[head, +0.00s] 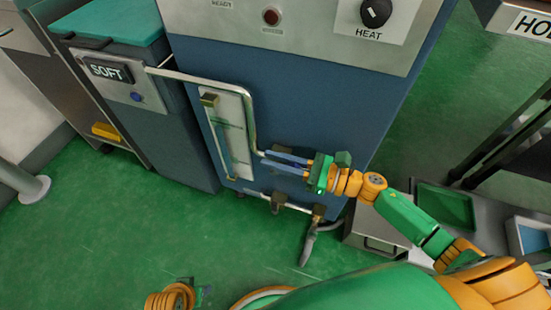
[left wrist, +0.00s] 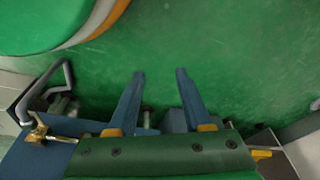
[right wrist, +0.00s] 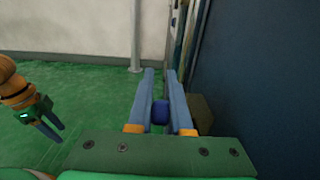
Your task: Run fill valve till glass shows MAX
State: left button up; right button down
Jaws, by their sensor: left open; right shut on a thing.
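The sight glass (head: 236,135) stands upright on a pale plate on the front of the blue machine (head: 290,110), with a brass fitting (head: 209,99) at its top. Its liquid level and any MAX mark are too small to read. My right gripper (head: 264,160) is at the machine front, just right of the glass. In the right wrist view it is shut on a blue knob (right wrist: 160,113), which looks like the fill valve's handle. My left gripper (left wrist: 158,75) is open and empty above the green floor; it also shows in the right wrist view (right wrist: 55,132).
A bent metal pipe (head: 248,105) runs from the SOFT unit (head: 110,72) down beside the glass. Brass valves (head: 318,212) and a grey hose (head: 308,243) sit low on the machine. A HEAT knob (head: 375,12) is above. The floor (head: 110,240) in front is clear.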

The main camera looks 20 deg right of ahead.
pick_arm(q)
jog(key=shift+r, duration=0.1)
dwell(0.4)
